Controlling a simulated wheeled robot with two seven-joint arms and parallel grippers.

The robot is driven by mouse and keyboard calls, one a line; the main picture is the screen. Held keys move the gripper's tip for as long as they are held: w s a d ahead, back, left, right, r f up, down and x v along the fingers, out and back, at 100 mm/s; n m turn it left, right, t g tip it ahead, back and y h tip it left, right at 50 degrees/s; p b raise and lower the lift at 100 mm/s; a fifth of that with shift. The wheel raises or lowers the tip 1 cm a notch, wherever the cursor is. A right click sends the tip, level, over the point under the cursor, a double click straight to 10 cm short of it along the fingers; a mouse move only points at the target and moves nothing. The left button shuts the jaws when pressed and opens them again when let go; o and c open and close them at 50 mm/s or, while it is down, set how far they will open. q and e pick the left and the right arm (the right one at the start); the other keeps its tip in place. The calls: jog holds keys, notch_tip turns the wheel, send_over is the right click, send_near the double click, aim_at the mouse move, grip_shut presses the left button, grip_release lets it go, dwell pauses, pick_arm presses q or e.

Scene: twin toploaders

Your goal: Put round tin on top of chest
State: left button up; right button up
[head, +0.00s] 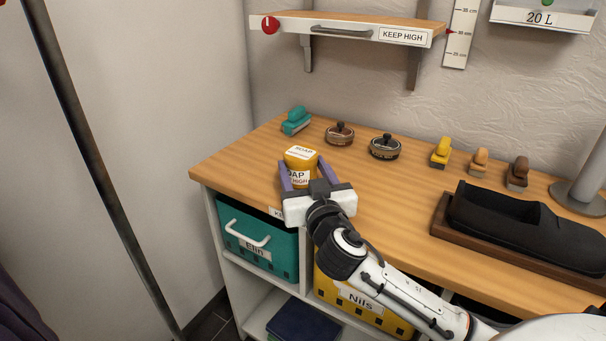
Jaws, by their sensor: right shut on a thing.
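My right gripper (303,170) is shut on a yellow container (300,158) with white SOAP labels, one purple finger on each side of it. The container is upright over the left front part of a wooden top (240,163); I cannot tell whether it touches the wood. Two low round tins with dark knobs, one brownish (340,134) and one darker (385,148), stand behind it on the wood. Which thing the task calls the chest is not clear; the wooden top covers a white unit with bins. My left gripper is not in view.
A teal brush (296,121) and several yellow to brown brushes (440,153) stand along the back. A black shoe-shaped thing (530,225) lies on a tray at right. A KEEP HIGH shelf (340,28) hangs above. Teal (240,225) and yellow bins (380,318) sit below.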

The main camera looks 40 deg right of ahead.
jog(key=shift+f, duration=0.2)
jog(key=shift+f, duration=0.15)
jog(key=o, duration=1.3)
jog(key=shift+c, duration=0.2)
jog(key=shift+r, duration=0.2)
jog(key=b+v, duration=0.1)
jog(key=v, duration=0.9)
jog(key=shift+s+a+f, duration=0.15)
jog(key=shift+s+f, duration=0.05)
jog(key=shift+s, duration=0.05)
jog(key=shift+s+a+r, duration=0.1)
jog(key=shift+s+a, duration=0.15)
jog(key=shift+s, duration=0.4)
